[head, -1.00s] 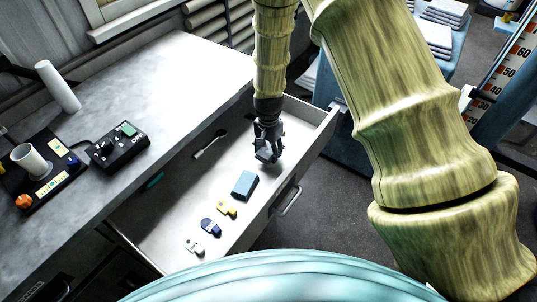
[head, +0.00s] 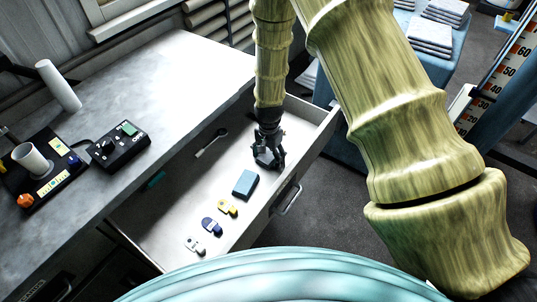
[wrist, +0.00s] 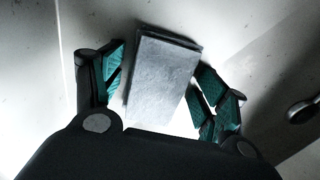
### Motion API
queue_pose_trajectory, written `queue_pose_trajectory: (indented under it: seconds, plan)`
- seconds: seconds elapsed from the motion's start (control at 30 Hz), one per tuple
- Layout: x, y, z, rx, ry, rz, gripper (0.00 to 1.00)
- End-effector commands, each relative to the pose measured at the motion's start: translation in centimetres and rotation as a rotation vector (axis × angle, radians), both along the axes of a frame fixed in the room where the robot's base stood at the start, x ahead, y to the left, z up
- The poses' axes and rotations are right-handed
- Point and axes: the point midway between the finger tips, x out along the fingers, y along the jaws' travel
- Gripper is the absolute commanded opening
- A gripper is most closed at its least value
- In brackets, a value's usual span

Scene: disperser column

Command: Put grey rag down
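The grey rag (wrist: 162,78) is a flat, folded rectangle between the fingers of my gripper (wrist: 165,88) in the wrist view. The fingers are spread, with a clear gap on the rag's left side; the right finger is close to its edge, and I cannot tell whether it touches. In the head view my gripper (head: 268,158) points down inside the open drawer (head: 178,215), near its right end. The rag (head: 265,157) shows there partly hidden by the fingers and seems to lie on or very near the drawer floor.
In the drawer are a blue block (head: 245,184), a yellow item (head: 227,207), a dark blue item (head: 211,226), a white item (head: 194,245) and a spoon-like tool (head: 211,143). The worktop (head: 165,85) holds a control box (head: 120,145) and a device with a cup (head: 32,160).

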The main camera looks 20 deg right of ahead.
Motion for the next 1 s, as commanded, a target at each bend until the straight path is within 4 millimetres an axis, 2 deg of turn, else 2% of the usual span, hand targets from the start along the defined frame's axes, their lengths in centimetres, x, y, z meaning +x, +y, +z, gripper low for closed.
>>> queue_pose_trajectory:
  seconds: [0.27,0.47,1.0]
  plan:
    - [0.1,0.0,0.2,0.0,-0.001,0.0,0.74]
    - [0.1,0.0,1.4,0.0,-0.003,0.0,0.74]
    - [0.1,0.0,8.2,-0.001,-0.004,0.0,0.74]
